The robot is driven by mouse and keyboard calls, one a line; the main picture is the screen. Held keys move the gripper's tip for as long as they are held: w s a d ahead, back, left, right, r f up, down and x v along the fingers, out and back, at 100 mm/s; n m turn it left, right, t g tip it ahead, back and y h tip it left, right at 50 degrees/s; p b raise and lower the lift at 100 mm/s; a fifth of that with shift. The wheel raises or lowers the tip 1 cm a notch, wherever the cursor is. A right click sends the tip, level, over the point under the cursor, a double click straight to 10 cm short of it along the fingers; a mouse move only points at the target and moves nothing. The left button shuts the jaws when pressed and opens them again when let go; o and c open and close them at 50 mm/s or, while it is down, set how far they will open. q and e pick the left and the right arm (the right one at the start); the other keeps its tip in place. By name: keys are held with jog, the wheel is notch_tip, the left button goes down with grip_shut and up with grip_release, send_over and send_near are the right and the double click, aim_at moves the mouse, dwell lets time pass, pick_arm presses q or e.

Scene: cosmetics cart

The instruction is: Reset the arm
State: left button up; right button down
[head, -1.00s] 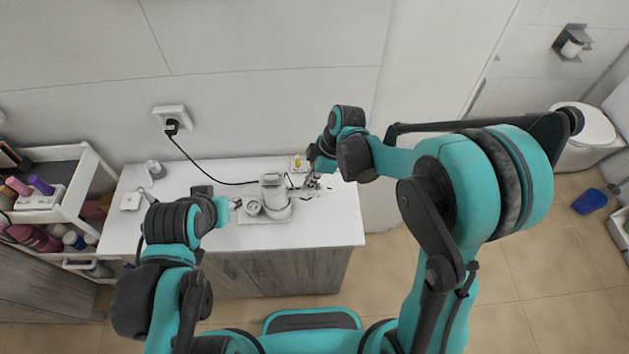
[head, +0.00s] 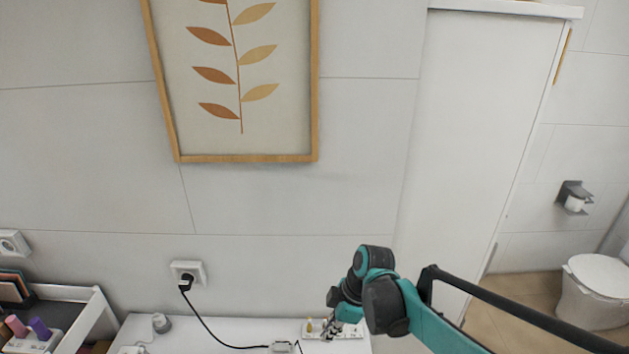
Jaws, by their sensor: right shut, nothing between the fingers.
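My right arm comes in from the lower right in the head view. My right gripper (head: 333,331) is over the back right of the white counter (head: 232,330), close to a small white power strip or tray (head: 318,328) with a small yellow item on it. The gripper is small and partly hidden by its own wrist; it is shut and empty. My left arm and left gripper are out of view.
A black plug (head: 186,283) sits in a wall socket with its cable running over the counter. A white cart (head: 88,318) with cosmetics stands at the left. A framed leaf picture (head: 246,158) hangs above. A toilet (head: 598,275) is at the far right.

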pick_arm(q)
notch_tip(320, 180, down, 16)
jog(key=b, duration=1.5)
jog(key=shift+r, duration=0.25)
pick_arm(e)
jog(key=s+d+f+m+t+h, duration=0.3)
jog(key=s+d+f+m+t, duration=0.4)
jog(key=s+d+f+m, duration=0.4)
jog(key=s+d+m, duration=0.1)
jog(key=d+m, duration=0.2)
jog(key=m, duration=0.3)
jog(key=shift+s+m+h, duration=0.25)
jog(key=shift+m+h, duration=0.05)
jog(key=shift+h, duration=0.1)
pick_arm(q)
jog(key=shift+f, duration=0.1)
pick_arm(e)
jog(key=shift+f, duration=0.2)
